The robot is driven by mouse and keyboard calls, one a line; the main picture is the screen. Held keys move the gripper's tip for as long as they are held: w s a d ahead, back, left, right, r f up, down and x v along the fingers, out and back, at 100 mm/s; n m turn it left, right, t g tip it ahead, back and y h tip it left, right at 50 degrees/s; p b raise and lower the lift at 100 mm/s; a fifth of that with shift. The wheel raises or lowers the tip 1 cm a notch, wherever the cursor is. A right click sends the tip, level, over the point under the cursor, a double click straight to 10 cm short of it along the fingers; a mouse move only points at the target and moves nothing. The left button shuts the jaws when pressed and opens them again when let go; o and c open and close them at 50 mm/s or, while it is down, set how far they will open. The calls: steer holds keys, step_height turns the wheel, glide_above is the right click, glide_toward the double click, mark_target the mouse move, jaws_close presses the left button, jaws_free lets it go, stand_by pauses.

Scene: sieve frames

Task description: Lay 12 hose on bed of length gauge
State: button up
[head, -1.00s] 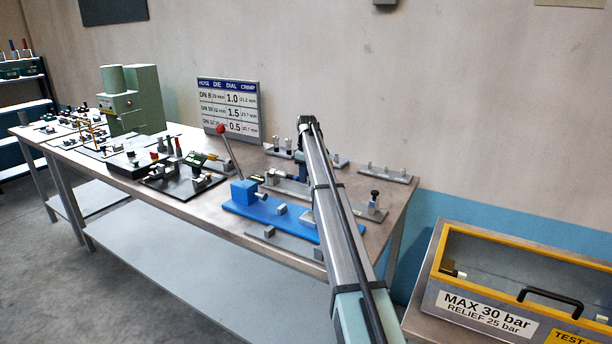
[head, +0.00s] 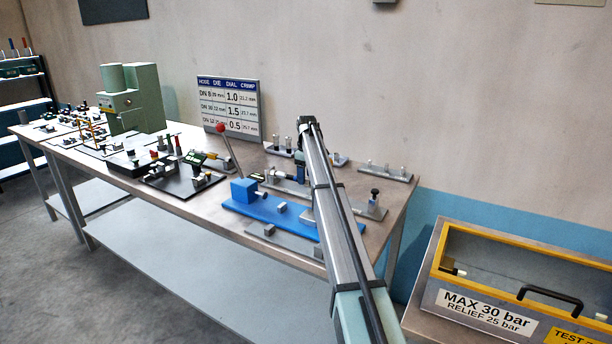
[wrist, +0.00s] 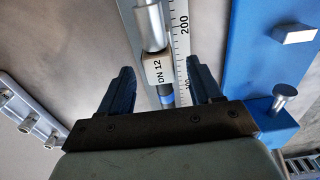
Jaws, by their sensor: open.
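The DN 12 hose (wrist: 153,72) shows in the wrist view as a short piece with a pale "DN 12" label, a blue band below it and a bright metal sleeve above it. It lies lengthwise along the length gauge (wrist: 181,45), beside its printed scale; whether it rests fully on the bed I cannot tell. My gripper (wrist: 160,80) is open, with one dark blue finger on each side of the hose and gaps visible. In the head view the gauge (head: 368,211) is a grey bar behind the blue fixture, partly hidden by my arm.
A blue fixture (head: 264,207) with a red-knobbed lever stands in front of the gauge. Grey racks with pegs (head: 386,172) stand behind. A black fixture (head: 178,181) and a green machine (head: 132,100) are further left. A yellow-framed test box (head: 520,275) stands at right.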

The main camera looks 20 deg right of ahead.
step_height(320, 180, up, 14)
stand_by(0.8)
steer(key=shift+s+d+f, duration=0.1)
